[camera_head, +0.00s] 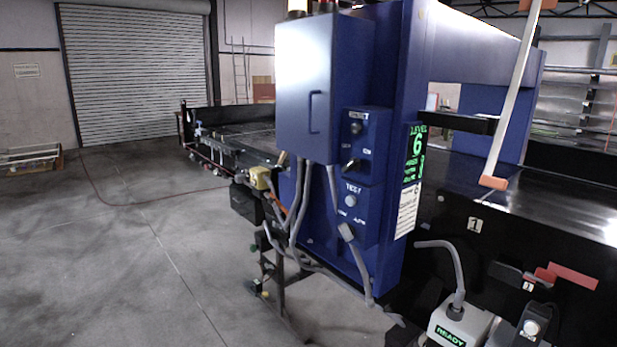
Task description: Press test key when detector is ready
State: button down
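The detector is a tall blue frame (385,235) standing over the conveyor. On its front post is a control panel with a round pale key (350,200) under the label TEST. Above it on the panel are a dark knob (351,164) and another round button (356,128). A black display (414,153) beside the panel shows "LEVEL 6" and smaller lines in green. A grey box (468,322) at the bottom shows a green "READY" sign (450,336). I do not make out my gripper in this view.
A dark conveyor (560,205) runs through the detector. A black box with a pale round button (531,327) and a red part (572,275) sit at lower right. Grey cables (298,205) hang below the cabinet (303,90). Open floor (140,250) lies left.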

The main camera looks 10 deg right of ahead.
aim_at(350, 199)
jog(key=i+l+u, duration=0.15)
jog(key=i+l, duration=0.15)
jog(key=i, duration=0.3)
jog(key=i+l+u, duration=0.2)
jog(key=i+l, duration=0.2)
jog(key=i, duration=0.2)
jog(key=i+l+u, duration=0.15)
jog(key=i+l, duration=0.3)
jog(key=i, duration=0.15)
